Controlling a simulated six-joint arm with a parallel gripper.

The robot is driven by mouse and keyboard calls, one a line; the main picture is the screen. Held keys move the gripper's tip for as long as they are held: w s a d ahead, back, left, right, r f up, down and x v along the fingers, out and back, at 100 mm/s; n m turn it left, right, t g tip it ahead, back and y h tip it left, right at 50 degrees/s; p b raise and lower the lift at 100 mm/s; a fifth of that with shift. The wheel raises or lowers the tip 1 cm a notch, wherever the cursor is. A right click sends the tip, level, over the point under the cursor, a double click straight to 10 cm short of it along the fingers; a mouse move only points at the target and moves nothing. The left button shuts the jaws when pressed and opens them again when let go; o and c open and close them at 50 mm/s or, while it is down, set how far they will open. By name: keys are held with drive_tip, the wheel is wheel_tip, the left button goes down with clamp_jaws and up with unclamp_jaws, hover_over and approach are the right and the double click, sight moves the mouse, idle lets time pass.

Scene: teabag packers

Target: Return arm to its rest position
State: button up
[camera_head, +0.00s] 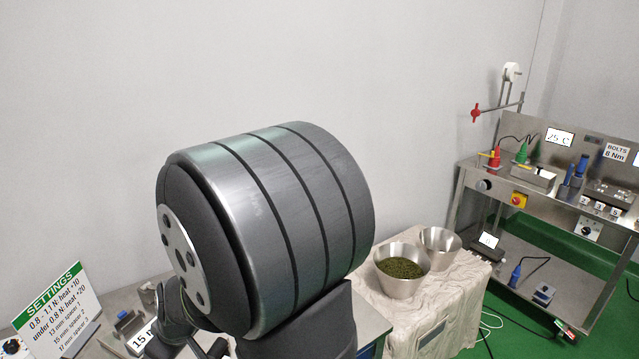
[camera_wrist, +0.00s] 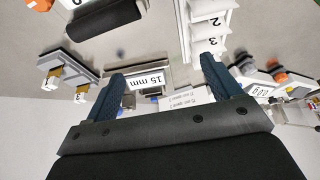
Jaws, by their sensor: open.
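My gripper (camera_wrist: 160,98) shows in the wrist view with its two dark blue fingers spread wide apart. It is open and nothing sits between the fingertips. Beyond the fingers is a grey part with a "15 mm" label (camera_wrist: 144,80). In the head view my arm fills the middle of the picture as a large grey cylinder, and it hides much of the bench behind it. The gripper's fingers cannot be made out clearly in the head view.
In the wrist view, a white rack numbered 2 and 3 (camera_wrist: 214,32) stands near the right finger, and small grey fixtures (camera_wrist: 68,72) lie at left. In the head view, a settings sign (camera_head: 57,309) stands at left, a bowl of green leaves (camera_head: 401,284) on a cloth-covered table, and a steel workstation (camera_head: 545,190) at right.

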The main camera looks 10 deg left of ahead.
drive_tip(key=w+a, duration=0.5)
drive_tip(key=a, duration=0.6)
drive_tip(key=w+a+r, duration=0.1)
drive_tip(key=w+a, duration=0.5)
drive_tip(key=a, duration=0.5)
drive_tip(key=shift+w+a+m, duration=0.15)
drive_tip(key=shift+w+m, duration=0.05)
drive_tip(key=shift+m, duration=0.1)
drive_tip(key=s+d, duration=0.4)
drive_tip(key=d, duration=0.4)
drive_tip(key=s+d, duration=0.4)
drive_tip(key=d, duration=0.5)
drive_tip(key=shift+s+f, duration=0.2)
drive_tip(key=shift+s, duration=0.05)
drive_tip(key=shift+a, duration=0.1)
